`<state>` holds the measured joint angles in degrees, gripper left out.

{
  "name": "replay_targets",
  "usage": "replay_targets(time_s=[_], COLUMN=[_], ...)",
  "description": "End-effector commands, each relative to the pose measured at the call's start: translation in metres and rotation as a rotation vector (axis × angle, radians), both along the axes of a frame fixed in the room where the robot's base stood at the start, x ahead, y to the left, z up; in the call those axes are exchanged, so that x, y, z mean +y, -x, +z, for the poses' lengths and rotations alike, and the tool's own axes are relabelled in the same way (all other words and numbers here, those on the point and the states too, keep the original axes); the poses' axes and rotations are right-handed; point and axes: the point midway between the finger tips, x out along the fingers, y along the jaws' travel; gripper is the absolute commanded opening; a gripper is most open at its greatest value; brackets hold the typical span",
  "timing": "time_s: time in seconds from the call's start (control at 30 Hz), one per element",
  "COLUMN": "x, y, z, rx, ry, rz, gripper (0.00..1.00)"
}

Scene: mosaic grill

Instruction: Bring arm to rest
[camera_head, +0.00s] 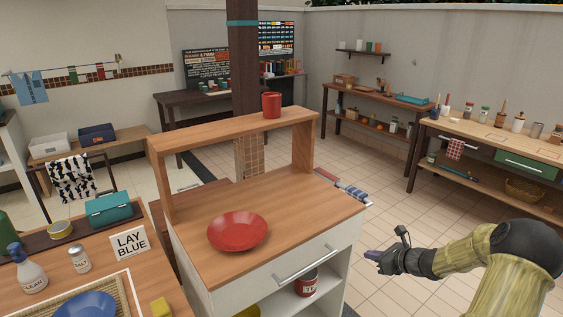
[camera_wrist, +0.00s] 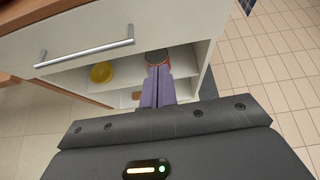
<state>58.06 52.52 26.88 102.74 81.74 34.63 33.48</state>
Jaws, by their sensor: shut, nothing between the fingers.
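My arm reaches in from the right in the head view, and my gripper (camera_head: 373,255) hangs in free air to the right of the white cabinet (camera_head: 207,276). In the wrist view my gripper (camera_wrist: 158,72) has its two purple fingers together with nothing between them. The fingers point toward the cabinet's open lower shelf, in front of a red tin (camera_wrist: 157,56). The red tin also shows on that shelf in the head view (camera_head: 306,284). I cannot tell the exact gap between the fingertips and the tin.
A red plate (camera_head: 238,231) lies on the cabinet top, and a red mug (camera_head: 271,105) stands on the raised shelf above. A drawer handle (camera_head: 305,262) juts from the cabinet front. A yellow item (camera_wrist: 101,72) sits on the lower shelf. Tiled floor (camera_head: 390,190) is clear beyond my gripper.

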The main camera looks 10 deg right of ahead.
Motion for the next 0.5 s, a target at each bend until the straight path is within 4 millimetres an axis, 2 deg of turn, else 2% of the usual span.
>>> replay_targets(time_s=[0.13,0.23,0.3,0.4,0.5], x=[0.042,0.086,0.117,0.152,0.178], y=[0.009,0.026,0.044,0.073,0.104], z=[0.017,0.034,0.046,0.065,0.086], rx=[0.021,0.037,0.04,0.034,0.009], ry=[0.133,0.297,0.431,0.618,0.795], rz=[0.168,0.378,0.551,0.793,1.029], gripper=[0.0,0.0,0.0,0.0,0.0])
